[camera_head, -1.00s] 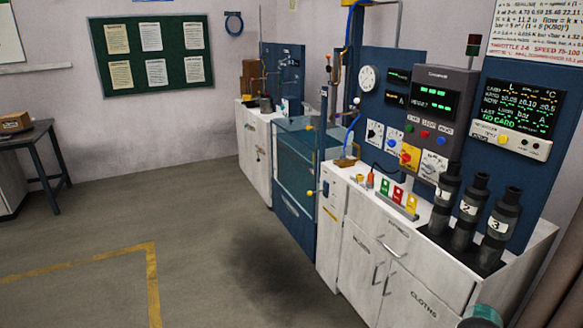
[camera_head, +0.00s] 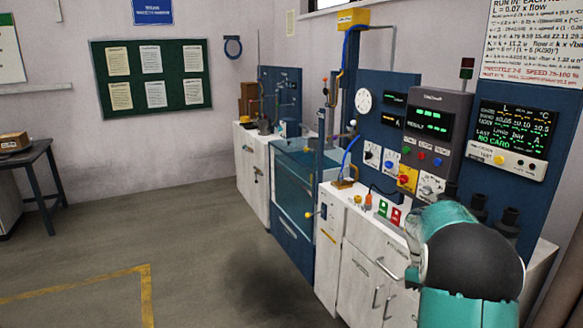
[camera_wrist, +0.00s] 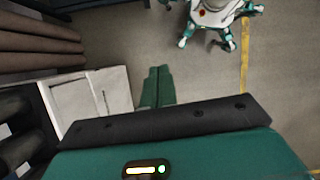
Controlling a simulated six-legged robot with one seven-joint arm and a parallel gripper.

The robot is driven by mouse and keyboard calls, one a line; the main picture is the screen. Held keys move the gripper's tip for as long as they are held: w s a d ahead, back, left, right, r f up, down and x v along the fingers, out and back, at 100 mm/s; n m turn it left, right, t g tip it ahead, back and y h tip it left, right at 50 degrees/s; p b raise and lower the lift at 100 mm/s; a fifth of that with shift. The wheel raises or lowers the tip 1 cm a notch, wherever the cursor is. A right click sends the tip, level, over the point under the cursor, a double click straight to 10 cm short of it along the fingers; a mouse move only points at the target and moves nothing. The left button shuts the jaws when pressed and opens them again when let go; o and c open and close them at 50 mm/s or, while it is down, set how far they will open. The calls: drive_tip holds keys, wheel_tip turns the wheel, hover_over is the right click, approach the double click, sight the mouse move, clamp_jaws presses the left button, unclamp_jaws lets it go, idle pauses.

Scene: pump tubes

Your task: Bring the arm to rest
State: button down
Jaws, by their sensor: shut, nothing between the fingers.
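My gripper (camera_wrist: 157,86) shows in the wrist view as two teal fingers side by side, shut and empty, above the grey floor beside the white cabinet (camera_wrist: 92,100). My teal and black arm (camera_head: 465,260) fills the lower right of the head view. I cannot make out the fingers there. The arm stands in front of the bench and hides most of the black pump tubes; only the tops of some (camera_head: 510,218) show. Parts of dark tubes (camera_wrist: 15,130) also show at the left of the wrist view.
The white bench (camera_head: 350,240) runs along the right wall, with a control panel (camera_head: 437,130) and a display (camera_head: 512,130) above it. A blue glass-fronted tank (camera_head: 292,180) stands farther along. A dark table (camera_head: 40,160) is at the left. The middle floor is open.

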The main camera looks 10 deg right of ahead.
drive_tip(key=s+a+r+m+t, duration=0.1)
drive_tip(key=s+a+r+t, duration=0.15)
drive_tip(key=a+r, duration=0.5)
drive_tip(key=s+a+r+m+t, duration=0.1)
drive_tip(key=s+a+r+t, duration=0.3)
drive_tip(key=a, duration=0.7)
drive_tip(key=s+a+r+m+t, duration=0.1)
drive_tip(key=s+a+t, duration=0.3)
drive_tip(key=s+a, duration=0.5)
drive_tip(key=a, duration=0.3)
drive_tip(key=shift+a+r+m, duration=0.4)
drive_tip(key=shift+s+d, duration=0.15)
